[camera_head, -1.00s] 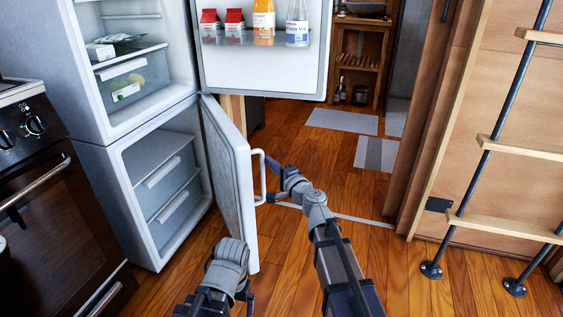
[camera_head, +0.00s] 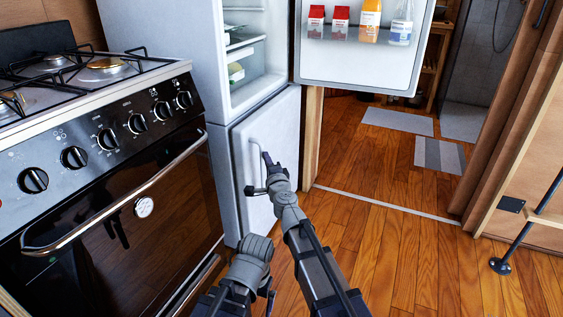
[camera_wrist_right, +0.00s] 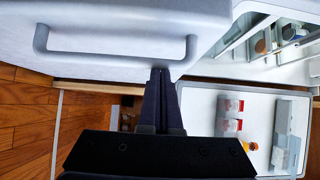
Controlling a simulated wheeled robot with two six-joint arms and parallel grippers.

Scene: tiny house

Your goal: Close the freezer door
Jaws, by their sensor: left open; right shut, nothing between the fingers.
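The white freezer door (camera_head: 284,125) is the lower door of the white fridge, and its front faces me. It looks flush or nearly flush with the body; I cannot tell if a small gap is left. Its grey bar handle (camera_head: 254,151) also shows in the right wrist view (camera_wrist_right: 115,57). My right gripper (camera_head: 267,158) is shut and empty, with its tips at the door front beside the handle. In the wrist view, its fingertips (camera_wrist_right: 160,72) are by one end of the handle. My left gripper (camera_head: 268,292) is low in front of the oven and fridge, away from the door.
The upper fridge door (camera_head: 360,68) stands open to the right, with cartons and bottles on its shelf. A stove with a black oven (camera_head: 125,215) is at the left. Wooden floor (camera_head: 400,230) is clear to the right, with a ladder foot (camera_head: 500,265) at the far right.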

